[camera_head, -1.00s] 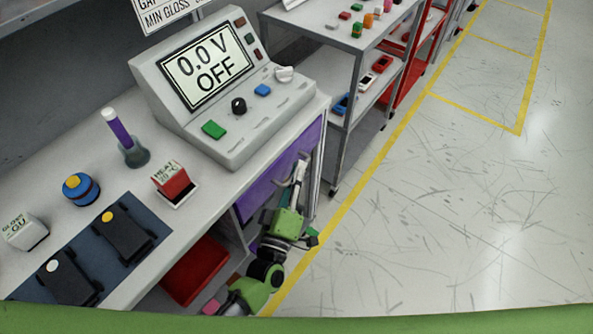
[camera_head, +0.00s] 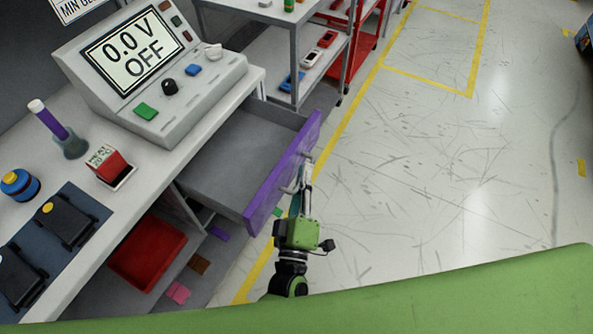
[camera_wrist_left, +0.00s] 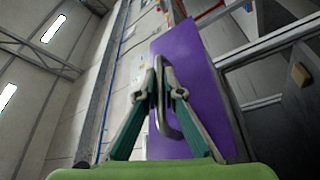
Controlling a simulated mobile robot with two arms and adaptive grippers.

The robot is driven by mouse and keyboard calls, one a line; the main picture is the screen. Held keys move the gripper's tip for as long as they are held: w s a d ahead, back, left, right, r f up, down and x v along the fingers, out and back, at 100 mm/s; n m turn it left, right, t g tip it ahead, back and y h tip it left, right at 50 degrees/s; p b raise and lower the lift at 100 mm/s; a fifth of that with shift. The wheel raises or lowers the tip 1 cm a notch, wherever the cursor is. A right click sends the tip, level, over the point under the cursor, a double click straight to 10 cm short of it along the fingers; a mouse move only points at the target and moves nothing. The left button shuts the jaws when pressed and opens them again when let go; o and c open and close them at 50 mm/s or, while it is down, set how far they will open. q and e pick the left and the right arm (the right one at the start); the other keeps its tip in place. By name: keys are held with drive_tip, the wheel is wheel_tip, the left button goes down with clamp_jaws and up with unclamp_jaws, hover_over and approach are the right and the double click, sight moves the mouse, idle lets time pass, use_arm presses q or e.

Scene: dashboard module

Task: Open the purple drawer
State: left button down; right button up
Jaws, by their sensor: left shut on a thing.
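The purple drawer (camera_head: 284,172) stands pulled well out of the workbench, and its grey, empty-looking inside shows in the head view. Its purple front also shows in the left wrist view (camera_wrist_left: 195,75). A metal bar handle (camera_wrist_left: 160,110) is fixed on that front. My left gripper (camera_head: 303,178) is at the drawer front from the floor side, and in the left wrist view (camera_wrist_left: 163,82) its fingers are closed around the handle. My right gripper does not show in either view.
The bench top holds the display console (camera_head: 150,80), a flask (camera_head: 62,135) and a red-and-white box (camera_head: 110,165). A red bin (camera_head: 148,250) sits on the shelf below. A grey rack (camera_head: 295,50) stands beyond the drawer. The floor (camera_head: 440,190) to the right is clear.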

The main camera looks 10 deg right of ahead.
use_arm(q)
drive_tip(key=shift+s+d, duration=0.2)
drive_tip(key=c, duration=2.4)
unclamp_jaws()
drive_tip(key=shift+c, duration=0.2)
drive_tip(key=v, duration=1.2)
drive_tip(key=shift+a, duration=0.1)
drive_tip(key=s+a+f+m+g, duration=0.2)
drive_tip(key=a+f+m+g, duration=0.15)
drive_tip(key=f, duration=0.75)
drive_tip(key=s+a+f+m+g+y, duration=0.1)
drive_tip(key=s+a+f+m+g, duration=0.2)
drive_tip(key=f, duration=0.8)
drive_tip(key=s+a+f+m+g, duration=0.2)
drive_tip(key=a+f+g, duration=0.2)
drive_tip(key=f, duration=0.7)
drive_tip(key=s+a+f+m+g+y, duration=0.1)
drive_tip(key=s+a+f+g, duration=0.3)
drive_tip(key=s+a, duration=0.5)
drive_tip(key=s+a+f+m+g+y, duration=0.1)
drive_tip(key=s+a+f+g+y, duration=0.2)
drive_tip(key=s+a+f, duration=0.5)
drive_tip(key=s+f+g, duration=0.1)
drive_tip(key=s, duration=0.2)
drive_tip(key=shift+s+a+f+y, duration=0.3)
drive_tip(key=shift+a, duration=0.1)
